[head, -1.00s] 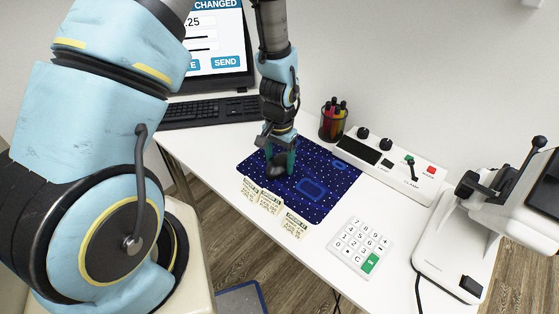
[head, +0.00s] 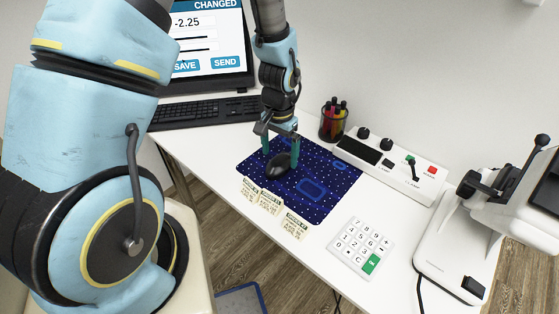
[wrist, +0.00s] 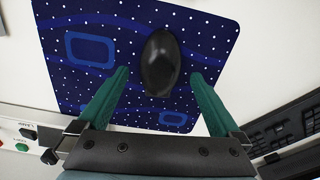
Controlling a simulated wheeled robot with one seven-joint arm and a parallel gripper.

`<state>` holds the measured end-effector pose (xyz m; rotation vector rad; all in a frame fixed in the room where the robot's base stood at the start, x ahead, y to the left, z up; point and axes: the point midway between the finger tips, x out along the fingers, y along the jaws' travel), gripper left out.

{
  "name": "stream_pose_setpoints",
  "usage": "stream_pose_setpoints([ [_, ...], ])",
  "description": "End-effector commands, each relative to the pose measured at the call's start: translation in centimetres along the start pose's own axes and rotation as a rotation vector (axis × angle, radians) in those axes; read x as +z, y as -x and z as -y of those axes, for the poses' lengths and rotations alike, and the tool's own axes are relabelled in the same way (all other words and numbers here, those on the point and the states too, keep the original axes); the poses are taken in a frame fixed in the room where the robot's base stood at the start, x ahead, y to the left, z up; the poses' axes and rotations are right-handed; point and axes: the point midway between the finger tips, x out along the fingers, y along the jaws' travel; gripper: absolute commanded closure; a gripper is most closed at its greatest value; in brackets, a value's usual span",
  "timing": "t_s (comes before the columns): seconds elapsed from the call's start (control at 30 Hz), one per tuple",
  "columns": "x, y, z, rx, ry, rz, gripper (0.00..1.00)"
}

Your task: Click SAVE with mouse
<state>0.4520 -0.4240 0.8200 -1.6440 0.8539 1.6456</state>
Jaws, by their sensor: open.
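The black mouse (head: 278,166) lies on the dark blue dotted mat (head: 330,203); it also shows in the wrist view (wrist: 161,65). My gripper (head: 280,160), with green fingers, is open over the mat. In the wrist view its fingertips (wrist: 160,74) lie to either side of the mouse, with gaps visible. The monitor (head: 205,45) shows "CHANGED", "-2.25", a blue SAVE button (head: 186,66) and a blue SEND button (head: 225,62). My arm hides the left part of the screen. I cannot make out a cursor.
A keyboard (head: 205,111) lies before the monitor. A pen cup (head: 332,121) and a control panel (head: 385,157) stand behind and right of the mat. Paper labels (head: 294,228) lie at its front edge. A keypad (head: 361,246) and a white machine (head: 455,252) are further right.

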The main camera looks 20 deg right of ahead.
Motion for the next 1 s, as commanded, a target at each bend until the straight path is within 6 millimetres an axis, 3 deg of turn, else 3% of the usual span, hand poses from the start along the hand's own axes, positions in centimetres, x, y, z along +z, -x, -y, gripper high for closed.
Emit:
stream_pose_setpoints([
  [0.2, -0.1, 4.0, 0.1, -0.001, 0.001, -0.006, 0.00],
  [0.4, -0.1, 6.5, 0.0, -0.001, 0.000, -0.004, 0.00],
  [1.0, 0.0, 7.4, 0.0, 0.000, 0.000, -0.001, 0.00],
])
